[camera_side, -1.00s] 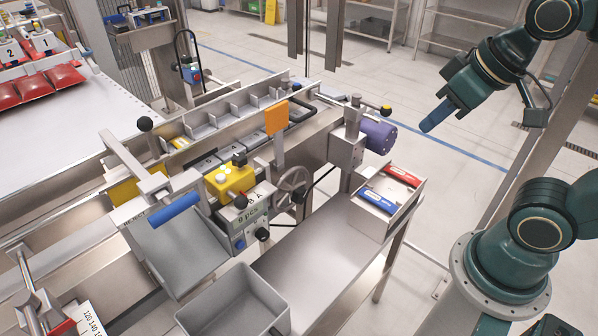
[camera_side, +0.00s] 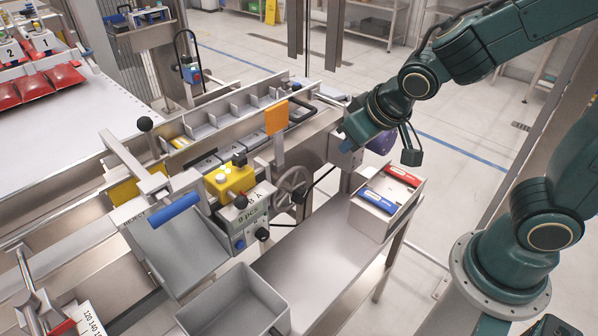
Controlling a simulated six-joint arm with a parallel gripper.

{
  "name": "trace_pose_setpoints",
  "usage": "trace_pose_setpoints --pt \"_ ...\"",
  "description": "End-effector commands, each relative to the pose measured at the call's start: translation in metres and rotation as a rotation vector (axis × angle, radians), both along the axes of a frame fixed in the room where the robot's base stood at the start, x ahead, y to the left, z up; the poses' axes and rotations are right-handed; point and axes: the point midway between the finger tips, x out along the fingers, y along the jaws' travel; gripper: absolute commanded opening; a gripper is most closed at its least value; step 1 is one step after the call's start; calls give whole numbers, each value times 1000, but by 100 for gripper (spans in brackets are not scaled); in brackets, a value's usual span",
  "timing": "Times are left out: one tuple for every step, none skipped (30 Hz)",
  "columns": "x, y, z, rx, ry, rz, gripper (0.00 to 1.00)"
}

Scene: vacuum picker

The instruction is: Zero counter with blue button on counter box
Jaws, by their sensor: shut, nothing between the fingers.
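The counter box (camera_side: 252,222) is a grey box with "pcs" lettering on its face, at the middle of the side view. The blue button (camera_side: 240,244) is low on the box's left part and is uncovered. A yellow housing (camera_side: 229,181) with a pale button and a black knob sits above the box.
A handwheel (camera_side: 292,186) stands just right of the counter box. A purple cylinder (camera_side: 382,142) is partly hidden behind my gripper. A holder (camera_side: 373,218) with red and blue items is below it. A grey bin (camera_side: 235,303) is in front.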

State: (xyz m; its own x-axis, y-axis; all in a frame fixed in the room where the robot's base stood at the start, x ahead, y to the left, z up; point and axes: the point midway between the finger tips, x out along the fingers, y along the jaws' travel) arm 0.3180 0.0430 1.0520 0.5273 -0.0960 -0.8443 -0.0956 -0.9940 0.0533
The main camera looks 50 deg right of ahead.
Motion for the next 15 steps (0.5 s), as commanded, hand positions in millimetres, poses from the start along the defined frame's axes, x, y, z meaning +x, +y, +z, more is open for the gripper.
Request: trace_pose_setpoints --pt "4 4 -7 -11 -1 6 0" --pt "7 7 -11 -15 -5 8 0" --pt "10 10 -15 -21 -10 12 0" --pt "13 11 -19 -26 -15 14 0" --pt "15 14 -22 -31 -20 17 0" --pt "18 17 -27 -37 -25 21 0" --pt "20 19 -30 -42 -30 24 0" --pt "22 22 -33 -48 -35 30 0" --pt "25 25 -38 -54 -41 34 0" --pt "27 28 -41 -57 -47 39 0" --pt "29 30 -45 -64 -52 45 0" --pt "31 34 -50 -70 -59 51 0" --pt "33 37 -53 -73 -64 57 0" --pt "34 39 -57 -79 -69 64 0" --pt "36 43 -61 -85 -76 71 0"
